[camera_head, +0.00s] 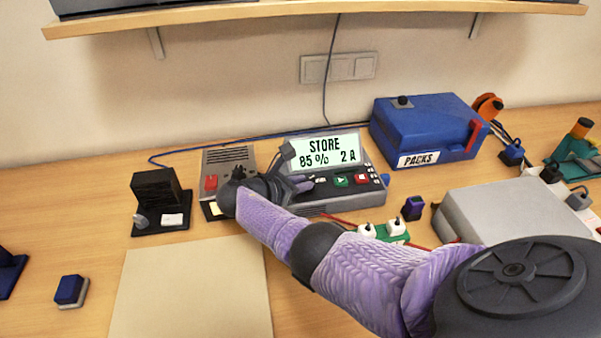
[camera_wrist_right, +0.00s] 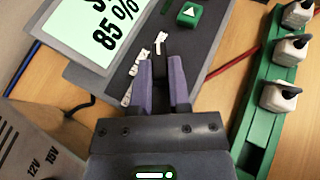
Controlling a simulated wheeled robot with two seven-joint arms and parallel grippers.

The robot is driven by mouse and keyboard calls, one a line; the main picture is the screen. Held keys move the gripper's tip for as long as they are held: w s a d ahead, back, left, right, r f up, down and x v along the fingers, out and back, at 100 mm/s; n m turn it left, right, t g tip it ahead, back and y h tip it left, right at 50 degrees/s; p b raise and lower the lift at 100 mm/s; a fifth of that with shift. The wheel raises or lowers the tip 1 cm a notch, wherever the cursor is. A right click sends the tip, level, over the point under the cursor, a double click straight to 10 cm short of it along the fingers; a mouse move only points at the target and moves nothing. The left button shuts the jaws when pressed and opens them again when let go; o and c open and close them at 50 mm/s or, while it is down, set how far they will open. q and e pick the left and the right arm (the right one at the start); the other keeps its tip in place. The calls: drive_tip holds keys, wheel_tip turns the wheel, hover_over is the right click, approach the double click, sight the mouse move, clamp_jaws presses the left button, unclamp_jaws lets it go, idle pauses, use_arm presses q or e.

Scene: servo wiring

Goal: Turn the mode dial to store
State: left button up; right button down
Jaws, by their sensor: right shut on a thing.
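The charger (camera_head: 372,170) stands at the middle of the bench, and its lit screen (camera_head: 323,150) reads STORE, 85 % and 2 A. The screen also shows partly in the right wrist view (camera_wrist_right: 98,32). My right gripper (camera_head: 306,184) reaches over the charger's front panel. In the wrist view the right gripper (camera_wrist_right: 162,66) is shut on the small dark mode dial (camera_wrist_right: 161,44), which has a white pointer mark. The fingers hide most of the dial and some labels around it. My left gripper is not in view.
A green button (camera_head: 341,180) and a red button (camera_head: 361,178) sit right of the dial. A grey power supply (camera_head: 229,158) stands left of the charger, and a blue PACKS box (camera_head: 420,130) behind right. A green strip with white plugs (camera_wrist_right: 258,125) lies in front.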

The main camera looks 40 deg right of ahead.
drive_tip(key=c, duration=0.6)
unclamp_jaws()
drive_tip(key=p+v, duration=0.2)
drive_tip(key=v, duration=0.8)
